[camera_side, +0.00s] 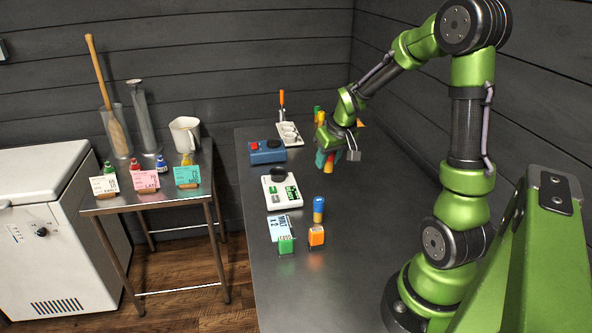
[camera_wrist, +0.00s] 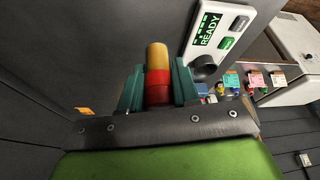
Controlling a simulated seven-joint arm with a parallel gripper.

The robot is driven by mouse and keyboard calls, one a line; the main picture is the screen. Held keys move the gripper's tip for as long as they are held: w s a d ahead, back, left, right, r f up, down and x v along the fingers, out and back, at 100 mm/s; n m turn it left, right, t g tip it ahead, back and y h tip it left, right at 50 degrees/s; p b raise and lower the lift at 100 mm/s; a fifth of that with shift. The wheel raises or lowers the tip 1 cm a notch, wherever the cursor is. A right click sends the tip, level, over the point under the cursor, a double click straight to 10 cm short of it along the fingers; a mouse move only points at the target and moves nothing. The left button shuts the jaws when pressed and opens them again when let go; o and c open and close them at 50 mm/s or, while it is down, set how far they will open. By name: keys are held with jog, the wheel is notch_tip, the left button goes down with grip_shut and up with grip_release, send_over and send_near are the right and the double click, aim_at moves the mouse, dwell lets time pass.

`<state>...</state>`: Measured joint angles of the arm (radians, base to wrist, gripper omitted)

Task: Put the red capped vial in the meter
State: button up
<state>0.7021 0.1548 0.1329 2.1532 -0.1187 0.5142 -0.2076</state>
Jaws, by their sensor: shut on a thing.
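My gripper (camera_side: 328,159) is shut on the red capped vial (camera_side: 328,166), held in the air above the far part of the dark table. In the wrist view the vial (camera_wrist: 157,75) shows an amber body and a red cap between the teal fingers of my gripper (camera_wrist: 158,88), the cap nearer the palm. The meter (camera_side: 282,192) is a white box with a green display and a dark round part on top. It stands to the left of and nearer than my gripper. In the wrist view the meter (camera_wrist: 216,35) reads READY, apart from the vial.
A blue box with a red button (camera_side: 267,152) and a white holder with round wells (camera_side: 289,134) stand beyond the meter.

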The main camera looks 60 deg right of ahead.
jog(key=s+d+f+m, duration=0.1)
jog(key=s+d+f, duration=0.15)
jog(key=d, duration=0.55)
jog(key=shift+w+a+f, duration=0.1)
jog(key=shift+w+f, duration=0.1)
jog(key=shift+f, duration=1.75)
jog(key=shift+w+a+f, duration=0.1)
jog(key=shift+w+f, duration=0.05)
jog(key=shift+f, duration=1.75)
jog(key=shift+f, duration=0.15)
jog(key=o, duration=1.1)
jog(key=shift+c, duration=0.2)
